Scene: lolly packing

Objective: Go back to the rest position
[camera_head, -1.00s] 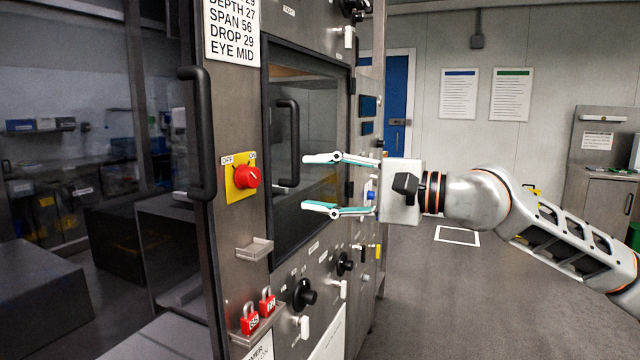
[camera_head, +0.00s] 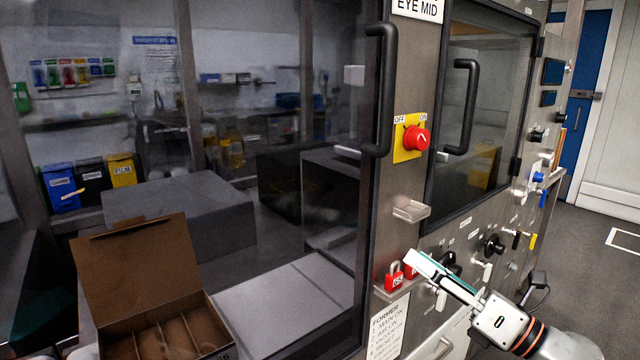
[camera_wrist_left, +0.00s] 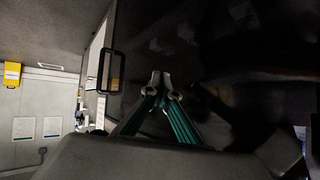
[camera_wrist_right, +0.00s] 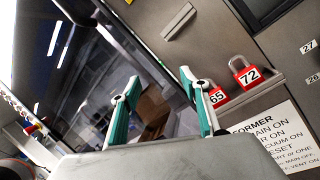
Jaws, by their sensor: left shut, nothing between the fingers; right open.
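My right gripper (camera_head: 440,275) is in the lower right of the head view, in front of the steel machine panel (camera_head: 408,185). It is open and empty; in the right wrist view its two fingers (camera_wrist_right: 158,95) stand apart with nothing between them. In the head view its fingers overlap the ledge with the red padlocks (camera_head: 394,279); I cannot tell if they touch. My left gripper is outside the head view. In the left wrist view its fingers (camera_wrist_left: 157,80) meet at the tips and hold nothing.
A red rotary switch (camera_head: 416,139) on a yellow plate and black door handles (camera_head: 379,90) stick out of the panel. Black knobs (camera_head: 494,246) sit lower right. An open cardboard box (camera_head: 135,265) with dividers stands lower left. Floor (camera_head: 590,265) is clear at right.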

